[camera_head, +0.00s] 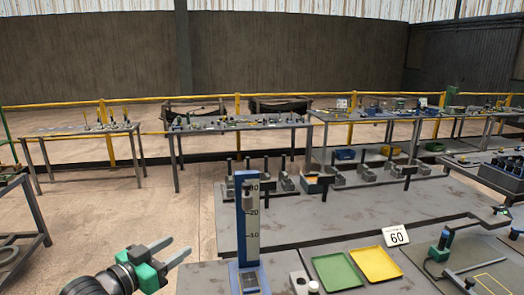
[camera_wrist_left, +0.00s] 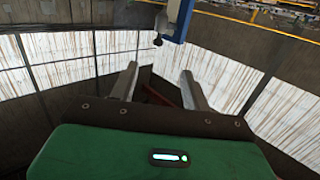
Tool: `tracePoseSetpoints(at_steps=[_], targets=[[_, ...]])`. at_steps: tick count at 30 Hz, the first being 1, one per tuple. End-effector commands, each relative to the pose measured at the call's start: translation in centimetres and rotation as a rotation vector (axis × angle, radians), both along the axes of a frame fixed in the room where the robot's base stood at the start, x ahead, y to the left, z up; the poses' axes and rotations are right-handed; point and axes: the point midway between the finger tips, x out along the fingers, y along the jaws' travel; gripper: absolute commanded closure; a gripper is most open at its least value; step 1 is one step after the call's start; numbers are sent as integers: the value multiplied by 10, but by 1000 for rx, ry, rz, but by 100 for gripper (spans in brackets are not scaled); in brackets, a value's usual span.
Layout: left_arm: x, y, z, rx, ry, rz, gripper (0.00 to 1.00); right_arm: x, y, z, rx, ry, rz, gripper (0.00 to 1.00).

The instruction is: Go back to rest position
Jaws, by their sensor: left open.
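My left gripper (camera_head: 172,252) is at the lower left in the head view, left of the blue spring rack and apart from it. Its two grey fingers are spread and nothing is between them. In the left wrist view the open fingers (camera_wrist_left: 163,88) also show empty, with wall and roof panels behind them. My right gripper is not in view.
A green tray (camera_head: 338,271), a yellow tray (camera_head: 376,264) and a white "60" card (camera_head: 396,236) are on the grey table (camera_head: 300,237). A green-handled device (camera_head: 441,246) stands at the right. Floor (camera_head: 120,215) lies open left of the table. Other workbenches (camera_head: 240,125) stand behind.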

Motion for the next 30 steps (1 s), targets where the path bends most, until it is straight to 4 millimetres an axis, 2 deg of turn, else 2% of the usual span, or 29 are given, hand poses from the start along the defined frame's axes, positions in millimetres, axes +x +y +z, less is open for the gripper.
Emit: tracePoseSetpoints(at_steps=[8,11,14,17,21,24,30], targets=[[-25,-9,-60,65,129,38,52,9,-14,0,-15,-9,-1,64],[-39,-11,-88,97,196,59,52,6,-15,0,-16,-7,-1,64],[-62,-13,-124,140,288,90,52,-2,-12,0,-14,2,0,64],[-94,-11,-165,195,409,132,52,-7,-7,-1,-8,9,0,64],[-149,-5,-217,273,595,197,52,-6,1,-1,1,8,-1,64],[-188,2,-244,322,722,242,52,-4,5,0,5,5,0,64],[-253,13,-276,394,922,309,52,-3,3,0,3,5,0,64]])
